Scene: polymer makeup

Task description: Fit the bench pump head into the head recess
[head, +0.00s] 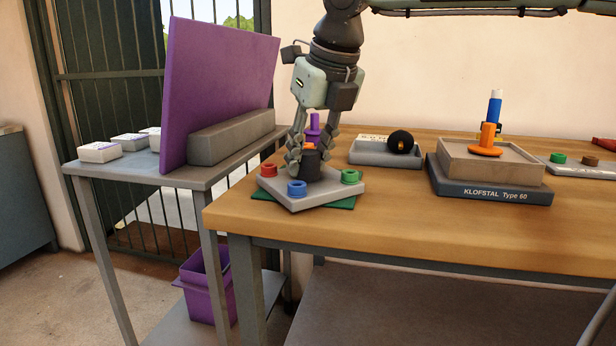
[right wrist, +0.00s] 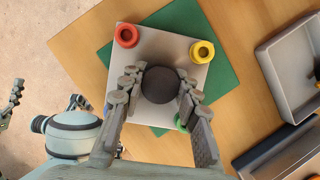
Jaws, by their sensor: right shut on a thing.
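My right gripper (head: 308,160) is shut on an upright dark round body (right wrist: 160,86), which I take to be the pump head's grip. This body stands in the middle of a grey square plate (right wrist: 146,45) with red, yellow, green and blue collars near its corners. A green mat (right wrist: 225,75) lies under the plate, turned at an angle to it. I cannot tell whether the plate touches it. The KLOFSTAL Type 60 unit (head: 490,193) stands to the right; I cannot make out the recess. A jointed finger (right wrist: 14,95), perhaps my left gripper's, shows at the left edge.
A shallow grey tray (head: 370,157) holds a black round part. An orange and blue upright part (head: 487,140) stands at the unit. A purple upright part (head: 313,125) is behind my right gripper. A purple panel (head: 215,90) stands on the side table at left. The front wood is clear.

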